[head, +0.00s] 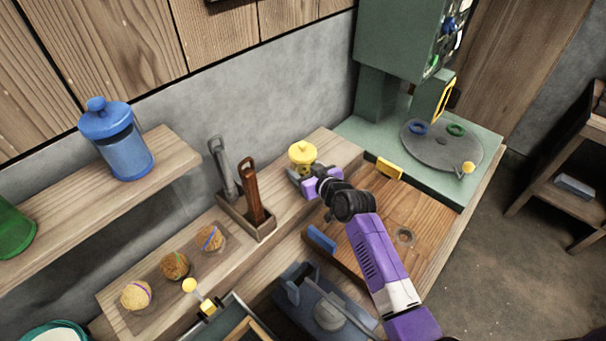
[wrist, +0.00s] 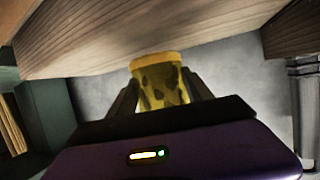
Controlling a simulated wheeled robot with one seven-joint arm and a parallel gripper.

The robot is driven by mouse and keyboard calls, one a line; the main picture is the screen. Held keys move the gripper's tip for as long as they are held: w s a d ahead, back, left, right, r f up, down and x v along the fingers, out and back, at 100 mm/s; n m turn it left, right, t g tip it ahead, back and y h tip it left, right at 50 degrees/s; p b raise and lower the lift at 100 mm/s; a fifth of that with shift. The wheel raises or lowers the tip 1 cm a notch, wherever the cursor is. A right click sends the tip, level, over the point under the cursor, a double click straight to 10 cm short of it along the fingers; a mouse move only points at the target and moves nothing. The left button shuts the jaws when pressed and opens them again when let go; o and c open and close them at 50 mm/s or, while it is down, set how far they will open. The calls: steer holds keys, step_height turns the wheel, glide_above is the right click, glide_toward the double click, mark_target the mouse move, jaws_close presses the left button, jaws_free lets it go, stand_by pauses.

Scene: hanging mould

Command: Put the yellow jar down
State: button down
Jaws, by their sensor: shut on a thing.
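The yellow jar (head: 303,155) has a lid with a knob on top and shows above my gripper in the head view. My gripper (head: 307,174) is shut on it, at the back of the bench by the grey wall. In the wrist view the jar (wrist: 160,85) sits between the two dark fingers of my gripper (wrist: 163,92), with dark patches on its yellow side. A wooden surface (wrist: 120,40) lies close to the jar's end in that view. Whether the jar's base touches the wooden ledge (head: 335,147) cannot be told.
A wooden holder with tools (head: 245,215) stands left of my gripper. A blue jar (head: 117,145) stands on the upper shelf (head: 175,150). Several round brown things (head: 175,265) sit in a row at front left. A green machine (head: 400,90) with a grey disc stands right.

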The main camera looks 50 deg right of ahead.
steer(key=shift+f, duration=1)
steer(key=shift+f, duration=0.1)
steer(key=shift+f, duration=0.15)
steer(key=shift+c, duration=2.2)
jaws_free()
steer(key=v, duration=1.2)
steer(key=shift+r, duration=0.25)
